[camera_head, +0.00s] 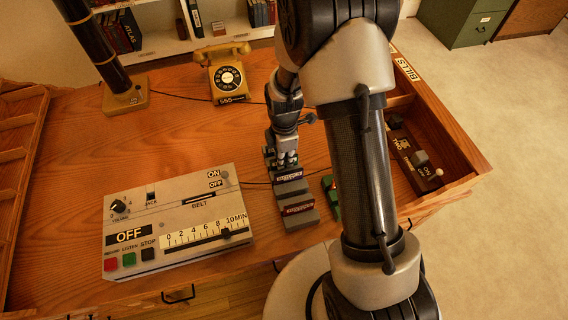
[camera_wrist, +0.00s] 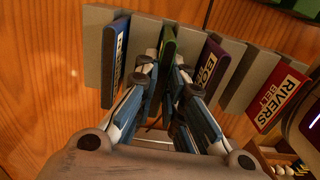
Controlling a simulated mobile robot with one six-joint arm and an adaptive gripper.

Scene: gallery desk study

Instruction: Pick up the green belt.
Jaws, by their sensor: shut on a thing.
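The green belt (camera_wrist: 168,44) is a thin green slab standing in a grey rack (camera_wrist: 189,40), between a blue-labelled belt (camera_wrist: 120,50) and a purple-labelled belt (camera_wrist: 212,62). My gripper (camera_wrist: 166,66) is shut on the green belt, with one finger on each side of it. In the head view my gripper (camera_head: 283,160) is down at the far part of the rack (camera_head: 300,218) and hides the green belt. I cannot tell whether the belt has risen from its slot.
A red-labelled RIVERS belt (camera_wrist: 279,97) stands at the rack's right end in the wrist view. A control panel (camera_head: 180,220) lies left of the rack. A yellow telephone (camera_head: 228,78) stands behind. A small green object (camera_head: 331,190) lies right of the rack, beside my arm.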

